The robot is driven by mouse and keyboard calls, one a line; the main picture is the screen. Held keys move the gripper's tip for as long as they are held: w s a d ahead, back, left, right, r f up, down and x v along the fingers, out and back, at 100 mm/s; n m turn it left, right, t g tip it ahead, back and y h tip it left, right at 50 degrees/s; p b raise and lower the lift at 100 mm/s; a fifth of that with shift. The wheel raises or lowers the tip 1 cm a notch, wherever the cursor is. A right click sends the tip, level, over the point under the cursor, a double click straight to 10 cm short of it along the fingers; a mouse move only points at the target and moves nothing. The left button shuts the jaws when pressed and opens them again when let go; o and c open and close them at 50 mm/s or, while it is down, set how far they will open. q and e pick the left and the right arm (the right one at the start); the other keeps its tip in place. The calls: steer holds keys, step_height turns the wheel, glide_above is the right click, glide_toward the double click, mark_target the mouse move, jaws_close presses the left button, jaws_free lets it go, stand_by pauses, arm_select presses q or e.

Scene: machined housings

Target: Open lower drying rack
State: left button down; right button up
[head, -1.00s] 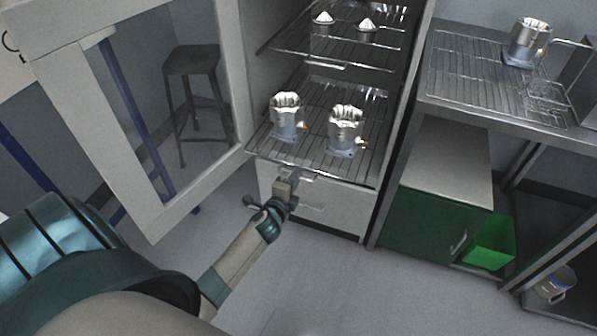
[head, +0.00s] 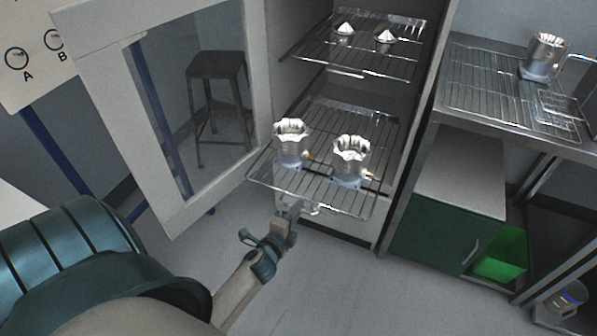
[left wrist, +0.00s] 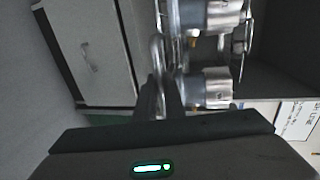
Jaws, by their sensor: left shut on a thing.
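The lower drying rack (head: 312,188) is a wire shelf in the open cabinet. Its front part sticks out past the cabinet front. Two shiny machined housings stand upright on it, a left one (head: 291,150) and a right one (head: 351,162). My left gripper (head: 296,208) is at the rack's front edge, shut on the rack at its front handle. In the left wrist view the dark fingers (left wrist: 167,95) close around a metal bar, with the housings just beyond. The exact contact is partly hidden by the fingers. My right gripper is out of view.
The glass cabinet door (head: 165,120) stands open at left, beside the left arm. An upper rack (head: 365,62) holds two small cone-topped parts. A metal bench (head: 480,90) with another housing (head: 543,58) is at right, above a green cabinet (head: 432,240). The floor in front is clear.

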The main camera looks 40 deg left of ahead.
arm_select(q)
steer(key=c, duration=1.8)
jaws_free()
steer(key=shift+c, duration=0.2)
